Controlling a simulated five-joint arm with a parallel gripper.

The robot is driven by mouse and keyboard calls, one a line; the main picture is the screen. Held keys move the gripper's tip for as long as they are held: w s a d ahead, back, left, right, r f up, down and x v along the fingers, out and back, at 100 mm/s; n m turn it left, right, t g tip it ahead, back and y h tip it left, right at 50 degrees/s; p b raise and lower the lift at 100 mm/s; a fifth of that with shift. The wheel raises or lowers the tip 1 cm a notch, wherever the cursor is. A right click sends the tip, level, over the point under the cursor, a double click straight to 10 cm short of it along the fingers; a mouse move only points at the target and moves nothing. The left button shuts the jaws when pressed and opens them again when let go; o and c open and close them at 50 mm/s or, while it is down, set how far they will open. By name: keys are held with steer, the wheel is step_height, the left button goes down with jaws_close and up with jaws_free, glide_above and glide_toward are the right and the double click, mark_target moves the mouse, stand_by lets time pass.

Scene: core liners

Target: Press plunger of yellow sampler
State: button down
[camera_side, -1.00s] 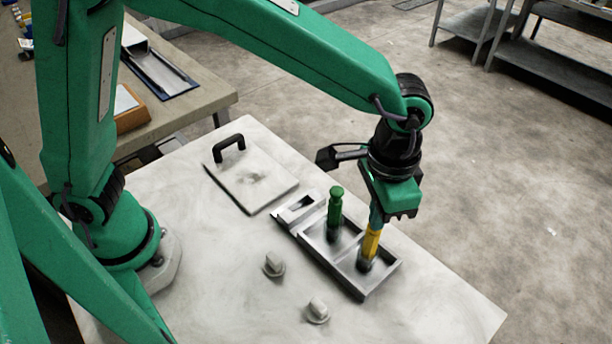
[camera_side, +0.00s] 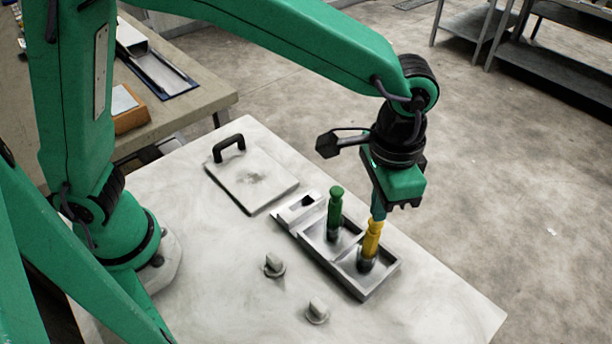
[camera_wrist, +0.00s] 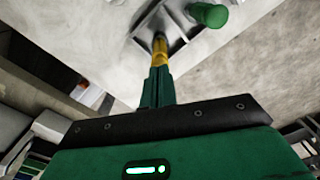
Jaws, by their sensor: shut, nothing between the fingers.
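The yellow sampler (camera_side: 371,241) stands upright in the right compartment of a grey metal tray (camera_side: 350,290). Its yellow knob shows at the top in the side view. My gripper (camera_side: 378,214) is shut and empty, pointing down just above that knob. I cannot tell whether the fingertips touch it. In the wrist view, the shut fingers (camera_wrist: 159,70) line up with the yellow sampler (camera_wrist: 160,48) and hide part of it. The green sampler (camera_side: 335,212) stands upright in the compartment to the left, and it also shows in the wrist view (camera_wrist: 210,14).
A flat lid with a black handle (camera_side: 229,146) lies on the pale table left of the tray. Two small grey knobs (camera_side: 274,265) (camera_side: 317,311) sit in front of the tray. The table's right corner is clear.

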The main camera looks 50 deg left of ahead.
steer(key=shift+r, duration=2.3)
steer(key=shift+w+a+r, duration=0.15)
steer(key=shift+a+r, duration=0.05)
steer(key=shift+a, duration=0.25)
steer(key=a+r+n+t, duration=0.15)
steer(key=a+r, duration=0.25)
steer(key=a, duration=0.6)
steer(key=s+a+n+t, duration=0.2)
steer(key=s+a, duration=0.3)
steer(key=a, duration=0.4)
steer(key=s+a+f+n+t, duration=0.1)
steer(key=s+a, duration=0.4)
steer(key=a, duration=0.5)
steer(key=shift+s+n+t, duration=0.15)
steer(key=shift+n+t, duration=0.4)
steer(key=shift+n, duration=0.2)
